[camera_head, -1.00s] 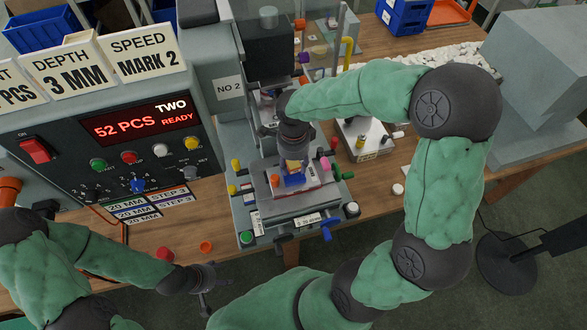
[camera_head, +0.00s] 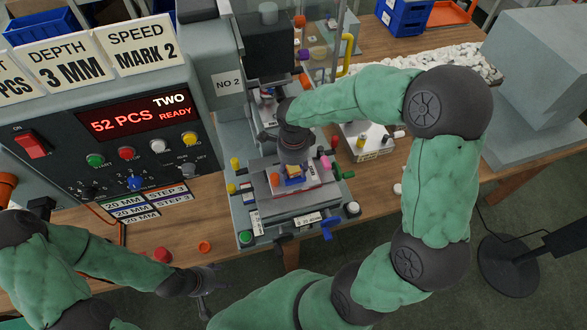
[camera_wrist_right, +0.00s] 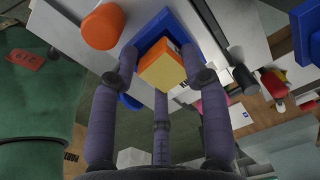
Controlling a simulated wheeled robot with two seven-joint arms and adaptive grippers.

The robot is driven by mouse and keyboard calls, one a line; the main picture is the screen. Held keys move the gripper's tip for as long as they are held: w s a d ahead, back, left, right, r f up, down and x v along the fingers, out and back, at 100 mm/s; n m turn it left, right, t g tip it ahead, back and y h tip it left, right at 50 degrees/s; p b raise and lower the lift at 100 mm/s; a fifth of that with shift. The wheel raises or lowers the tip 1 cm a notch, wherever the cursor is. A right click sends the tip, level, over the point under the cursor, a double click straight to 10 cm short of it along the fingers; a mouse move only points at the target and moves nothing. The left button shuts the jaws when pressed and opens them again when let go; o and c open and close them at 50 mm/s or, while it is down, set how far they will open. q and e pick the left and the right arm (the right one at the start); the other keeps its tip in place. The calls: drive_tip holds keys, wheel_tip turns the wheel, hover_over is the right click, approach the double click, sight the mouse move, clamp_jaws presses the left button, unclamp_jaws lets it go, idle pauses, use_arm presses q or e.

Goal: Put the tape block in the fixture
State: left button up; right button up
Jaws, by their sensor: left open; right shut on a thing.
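The tape block (camera_wrist_right: 162,66) is yellow and orange. My right gripper (camera_wrist_right: 160,72) is shut on it, with fingers around its sides. In the head view the block (camera_head: 293,170) is partly hidden by my right gripper (camera_head: 293,163), which points down over the printer's bed. The blue fixture (camera_head: 294,181) is directly below and around the block, and it shows behind the block in the wrist view (camera_wrist_right: 172,22). I cannot tell whether the block touches the fixture's bottom. My left gripper (camera_head: 205,296) is open and empty, low at the left, in front of the table.
The control panel (camera_head: 120,130) stands at the left. Coloured knobs and levers surround the bed, including a blue handle (camera_head: 328,228) at the front. A red button (camera_head: 163,254) and an orange ring (camera_head: 205,246) are on the table's front edge. A white-topped box (camera_head: 368,145) is right of the printer.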

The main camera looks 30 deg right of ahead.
sight(293, 169)
drive_tip(key=o, duration=0.6)
drive_tip(key=shift+s+a+f, duration=0.2)
drive_tip(key=shift+s+f, duration=0.3)
drive_tip(key=shift+f, duration=0.3)
drive_tip(key=o, duration=0.3)
drive_tip(key=shift+w, duration=0.1)
drive_tip(key=shift+o, duration=0.2)
drive_tip(key=shift+w+d+f, duration=0.15)
drive_tip(key=shift+w, duration=0.05)
drive_tip(key=shift+r+p, duration=0.55)
wheel_tip(293, 169, up, 13)
drive_tip(key=p, duration=0.2)
drive_tip(key=shift+w+p, duration=0.2)
drive_tip(key=shift+p, duration=0.15)
drive_tip(key=shift+f, duration=0.1)
